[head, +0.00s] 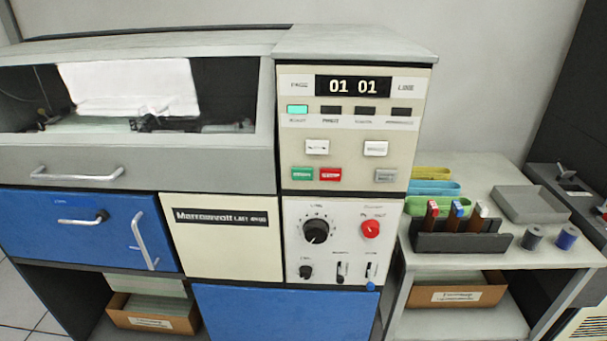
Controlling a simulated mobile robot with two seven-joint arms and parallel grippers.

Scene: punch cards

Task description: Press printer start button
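The printer (222,238) fills the left and middle of the head view. Its control panel (350,147) is upright at the right of the printer. A green button (302,174) sits at the panel's lower left, beside a red button (330,174). The lettering on both is too small to read surely; the green one looks like the start button. The display (353,86) reads 01 01. Below it the leftmost lamp (297,109) is lit green and the other lamps are dark. Neither of my grippers is in view, and nothing covers the buttons.
Below are a black dial (316,231) and a red knob (370,229). A side table (478,172) at the right holds coloured trays, a grey tray (530,204), a dark rack (458,241) and two small spools. The space before the panel is clear.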

